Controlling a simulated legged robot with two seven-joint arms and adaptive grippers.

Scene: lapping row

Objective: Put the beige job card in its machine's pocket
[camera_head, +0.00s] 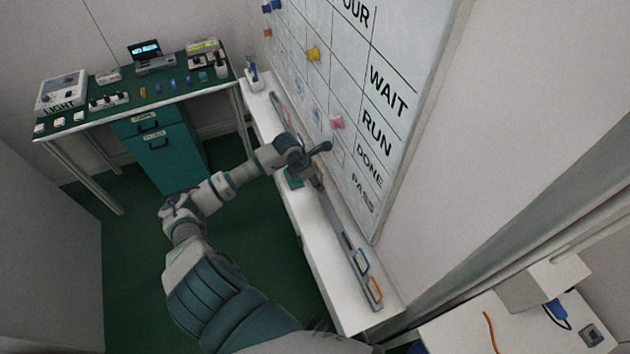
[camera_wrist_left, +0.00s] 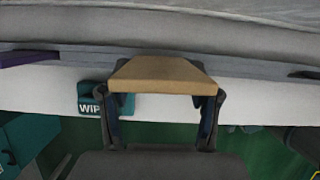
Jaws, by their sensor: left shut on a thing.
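My left gripper (camera_head: 318,163) reaches over the white ledge below the whiteboard. In the left wrist view its two fingers (camera_wrist_left: 162,105) are shut on the beige job card (camera_wrist_left: 163,76), a flat tan plate seen nearly edge-on. In the head view the card is mostly hidden or too small to make out clearly. A grey strip (camera_head: 342,222) runs along the ledge at the foot of the board. It carries a teal-outlined frame (camera_head: 362,262) and an orange-outlined frame (camera_head: 375,290) near its near end. I cannot tell which pocket matches the card. My right gripper is out of view.
The whiteboard (camera_head: 392,60) rises beside the ledge (camera_head: 318,262), with coloured magnets on it. A teal wipe box (camera_wrist_left: 105,102) sits on the ledge below the card. A green-topped bench (camera_head: 130,98) stands far left; a white surface (camera_head: 460,325) is at lower right.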

